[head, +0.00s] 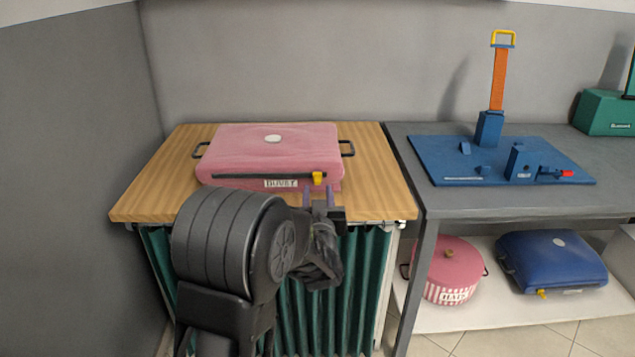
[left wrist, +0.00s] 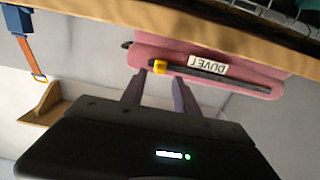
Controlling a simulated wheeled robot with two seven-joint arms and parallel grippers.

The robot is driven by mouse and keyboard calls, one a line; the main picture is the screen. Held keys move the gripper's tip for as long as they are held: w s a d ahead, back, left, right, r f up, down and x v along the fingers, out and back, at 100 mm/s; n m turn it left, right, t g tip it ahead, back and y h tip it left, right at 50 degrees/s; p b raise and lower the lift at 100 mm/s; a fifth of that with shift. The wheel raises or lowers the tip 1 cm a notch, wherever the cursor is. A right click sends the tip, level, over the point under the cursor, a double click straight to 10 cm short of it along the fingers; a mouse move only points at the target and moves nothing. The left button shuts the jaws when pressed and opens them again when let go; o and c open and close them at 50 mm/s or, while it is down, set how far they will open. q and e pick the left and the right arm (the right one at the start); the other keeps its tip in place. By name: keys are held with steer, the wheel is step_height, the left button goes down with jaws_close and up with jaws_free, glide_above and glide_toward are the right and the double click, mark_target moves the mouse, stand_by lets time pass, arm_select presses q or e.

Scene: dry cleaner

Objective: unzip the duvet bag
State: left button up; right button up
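The pink duvet bag (head: 270,143) lies flat on the wooden counter, with a DUVET label (head: 281,184) on its front side. A dark zip track (head: 250,177) runs along that front, and the yellow zip pull (head: 318,178) is at its right end. My left gripper (head: 319,193) is just in front of the pull. In the left wrist view, which is upside down, the open fingers (left wrist: 160,92) point at the bag (left wrist: 215,68). The yellow pull (left wrist: 159,67) appears between and beyond the fingertips; contact cannot be told. My right gripper is out of view.
The wooden counter (head: 150,190) has a green curtain (head: 360,270) below. On the grey table (head: 400,150) to the right is a blue board (head: 430,165) with an orange upright strap (head: 498,80). A round pink bag (head: 458,262) and a blue bag (head: 552,258) lie on the shelf below.

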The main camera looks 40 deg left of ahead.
mark_target(317, 184)
arm_select(q)
steer(key=x, duration=0.6)
steer(key=shift+w+a+b, duration=0.1)
steer(key=shift+b, duration=0.25)
jaws_close()
steer(key=shift+f, duration=0.1)
stand_by(1.0)
